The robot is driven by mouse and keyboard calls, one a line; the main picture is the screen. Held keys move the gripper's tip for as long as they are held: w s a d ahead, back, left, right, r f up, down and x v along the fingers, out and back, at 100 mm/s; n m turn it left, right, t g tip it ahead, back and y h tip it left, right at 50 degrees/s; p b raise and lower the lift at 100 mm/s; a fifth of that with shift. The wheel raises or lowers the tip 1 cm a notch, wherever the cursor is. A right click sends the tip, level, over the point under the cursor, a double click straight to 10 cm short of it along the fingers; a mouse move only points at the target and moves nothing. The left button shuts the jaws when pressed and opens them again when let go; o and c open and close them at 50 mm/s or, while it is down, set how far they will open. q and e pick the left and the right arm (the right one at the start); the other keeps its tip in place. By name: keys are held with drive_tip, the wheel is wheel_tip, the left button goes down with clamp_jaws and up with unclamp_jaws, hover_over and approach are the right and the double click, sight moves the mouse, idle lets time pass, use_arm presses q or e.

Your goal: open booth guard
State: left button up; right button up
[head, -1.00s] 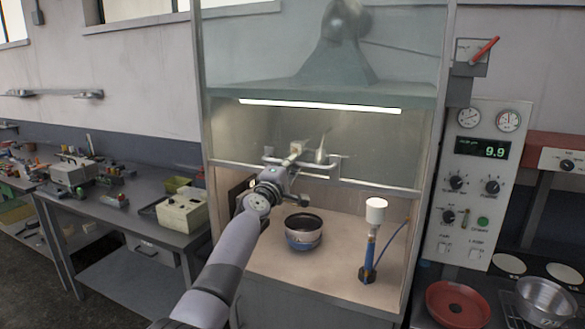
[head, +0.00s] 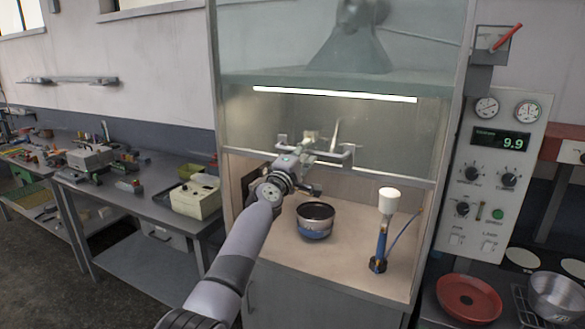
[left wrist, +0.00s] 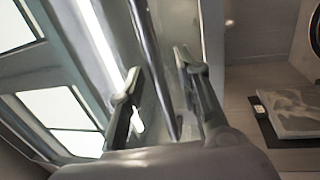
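The booth guard (head: 385,140) is a clear pane across the booth front. Its lower edge hangs partway down, with open space beneath it. A pale handle bar (head: 346,156) stands out near that edge. My left gripper (head: 318,146) is at the handle. In the left wrist view the bar (left wrist: 153,60) runs between my two fingers (left wrist: 158,85), with gaps seen on both sides, so the gripper looks open around it. Contact cannot be told. My right gripper is out of view.
Inside the booth stand a dark-and-blue pan (head: 314,229) and a burner-like stand with a white top (head: 389,202). A control panel (head: 490,180) is at right, above a red dish (head: 468,297) and a metal bowl (head: 556,298). A cluttered bench (head: 150,210) is at left.

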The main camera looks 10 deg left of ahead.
use_arm(q)
drive_tip(key=v, duration=1.1)
drive_tip(key=shift+a, duration=0.2)
drive_tip(key=shift+f, duration=0.15)
